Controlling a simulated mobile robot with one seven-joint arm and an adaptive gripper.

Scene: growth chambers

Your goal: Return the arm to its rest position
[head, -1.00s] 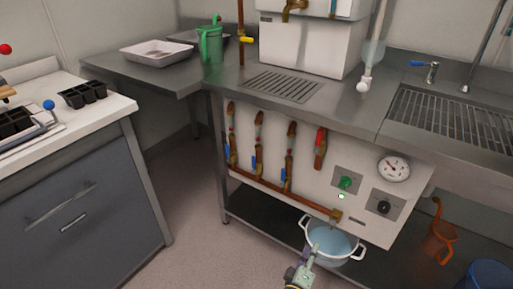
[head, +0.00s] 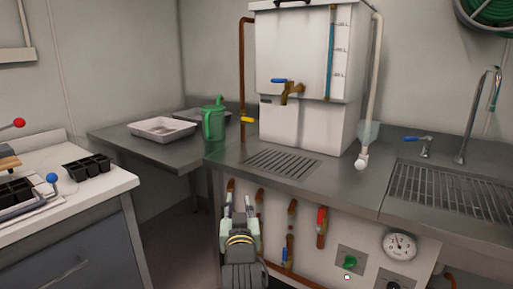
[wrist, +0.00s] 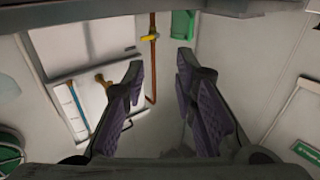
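My gripper (head: 239,206) is raised in front of the counter's valve panel, with its fingers pointing up. It also shows in the wrist view (wrist: 160,75), where the two purple-padded fingers stand apart with nothing between them. The gripper is open and empty. Part of my arm shows below it in the head view and hides part of the panel and its pipes.
The steel counter (head: 330,187) carries a white tank (head: 295,60), a green jug (head: 213,122) and a tray (head: 162,130). A sink grate (head: 450,193) is at right. A bench (head: 100,190) with black seedling pots (head: 87,167) stands at left.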

